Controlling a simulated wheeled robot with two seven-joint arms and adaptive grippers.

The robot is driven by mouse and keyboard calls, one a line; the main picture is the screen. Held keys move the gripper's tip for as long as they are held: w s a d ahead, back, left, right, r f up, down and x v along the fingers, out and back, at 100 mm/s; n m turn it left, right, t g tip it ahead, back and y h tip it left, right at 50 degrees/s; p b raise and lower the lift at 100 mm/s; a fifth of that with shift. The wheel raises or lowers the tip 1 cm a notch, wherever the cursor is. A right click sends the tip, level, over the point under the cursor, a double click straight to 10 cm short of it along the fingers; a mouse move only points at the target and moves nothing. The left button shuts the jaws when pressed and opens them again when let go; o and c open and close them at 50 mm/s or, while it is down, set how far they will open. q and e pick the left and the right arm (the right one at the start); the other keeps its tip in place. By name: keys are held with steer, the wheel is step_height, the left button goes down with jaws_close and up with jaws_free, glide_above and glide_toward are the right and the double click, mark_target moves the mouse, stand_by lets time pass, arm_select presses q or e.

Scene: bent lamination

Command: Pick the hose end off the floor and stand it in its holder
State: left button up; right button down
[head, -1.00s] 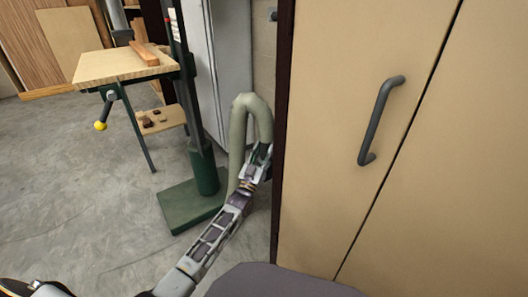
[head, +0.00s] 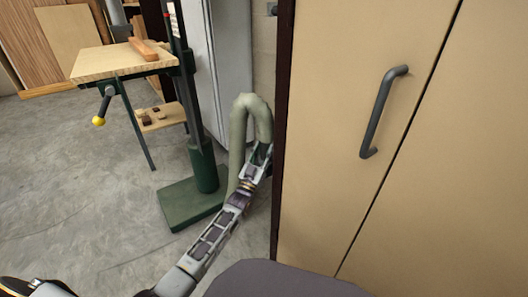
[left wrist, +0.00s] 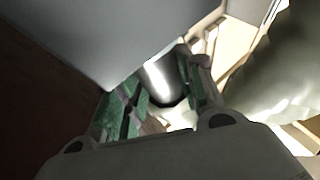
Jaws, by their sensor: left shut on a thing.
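The grey-green hose (head: 239,130) rises in an upside-down U beside the dark edge of the cabinet in the head view. Its right leg runs down to my left gripper (head: 261,155). In the left wrist view, the gripper's two fingers (left wrist: 166,97) are shut around a shiny round metal piece, the hose end (left wrist: 160,75). A blurred grey-green length of hose (left wrist: 275,75) shows at the right there. The hose's lower left leg passes behind my left arm. I cannot make out the holder in either view. My right gripper is out of view.
A tan cabinet (head: 335,60) with a dark handle (head: 383,110) stands close on the right. A green machine base (head: 188,205) with a post stands left of the hose, and a wooden-topped table (head: 115,62) is further left. Concrete floor (head: 70,190) is open at left.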

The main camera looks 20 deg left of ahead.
arm_select(q)
steer(key=shift+f, duration=0.15)
steer(key=o, duration=1)
steer(key=shift+s+f, duration=0.1)
steer(key=shift+v, duration=5.9)
steer(key=shift+s, duration=0.15)
